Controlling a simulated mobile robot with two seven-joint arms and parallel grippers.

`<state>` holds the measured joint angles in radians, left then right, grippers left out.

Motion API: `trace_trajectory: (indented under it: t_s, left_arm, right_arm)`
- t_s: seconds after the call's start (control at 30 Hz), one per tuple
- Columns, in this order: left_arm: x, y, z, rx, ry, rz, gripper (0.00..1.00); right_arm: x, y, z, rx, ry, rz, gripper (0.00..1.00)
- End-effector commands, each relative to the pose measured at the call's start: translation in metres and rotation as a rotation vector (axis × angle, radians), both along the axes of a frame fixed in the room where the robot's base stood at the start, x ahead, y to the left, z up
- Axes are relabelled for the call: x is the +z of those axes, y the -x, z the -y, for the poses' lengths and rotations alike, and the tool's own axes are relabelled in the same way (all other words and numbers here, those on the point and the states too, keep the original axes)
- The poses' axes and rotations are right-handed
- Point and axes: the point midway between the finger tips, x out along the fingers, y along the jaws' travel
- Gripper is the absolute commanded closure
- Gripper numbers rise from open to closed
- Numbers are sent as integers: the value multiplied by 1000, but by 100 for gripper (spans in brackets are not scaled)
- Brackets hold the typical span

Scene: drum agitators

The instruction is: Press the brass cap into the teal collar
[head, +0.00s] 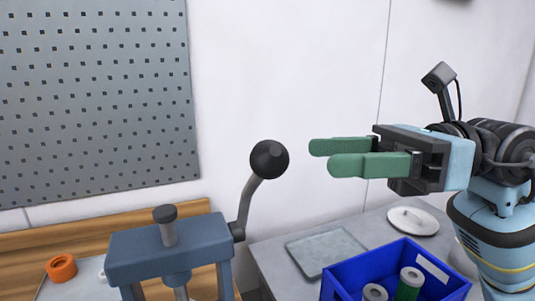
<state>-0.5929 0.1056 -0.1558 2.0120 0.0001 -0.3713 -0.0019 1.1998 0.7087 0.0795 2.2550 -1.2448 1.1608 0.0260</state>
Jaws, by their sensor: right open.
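A blue-grey press (170,248) stands at the lower left, with a grey ram post (167,226) through its top. Its lever (246,202) rises on the right side and ends in a black ball knob (269,160). My right gripper (320,157), with green fingers, is open and empty. In the picture it is right of the knob, with its fingers pointing left towards it and a visible gap between. I cannot make out the brass cap or the teal collar; the press's lower part is cut off by the frame edge. My left gripper is out of view.
A blue crate (338,284) at the lower right holds green-and-white cylinders (408,283). Behind it, a flat grey tray (326,252) and a pale round lid (413,221) lie on a grey surface. An orange ring (61,268) lies left of the press. A pegboard (95,100) hangs behind.

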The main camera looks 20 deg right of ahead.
Motion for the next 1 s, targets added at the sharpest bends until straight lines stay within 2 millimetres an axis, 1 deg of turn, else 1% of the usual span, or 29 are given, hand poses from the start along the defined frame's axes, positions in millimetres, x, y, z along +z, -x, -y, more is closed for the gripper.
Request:
trace_trajectory:
  t_s: [0.17, 0.4, 0.5, 0.67, 0.9, 0.93, 1.0]
  left_arm:
    - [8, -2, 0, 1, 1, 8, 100]
    - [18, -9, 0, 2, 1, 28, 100]
    - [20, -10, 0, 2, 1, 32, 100]
    - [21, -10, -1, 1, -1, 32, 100]
    - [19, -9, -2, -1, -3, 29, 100]
    - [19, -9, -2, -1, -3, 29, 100]
    - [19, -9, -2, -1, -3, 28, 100]
  right_arm:
    - [3, -4, -21, 6, -2, 2, 44]
    - [3, -14, -54, 6, -3, 1, 44]
    - [2, -17, -64, 4, -4, 0, 44]
    - [1, -20, -72, 3, -2, 0, 44]
    - [0, -20, -73, 2, -3, -1, 44]
    - [0, -20, -73, 2, -3, -1, 46]
    - [0, -20, -73, 2, -3, -1, 55]
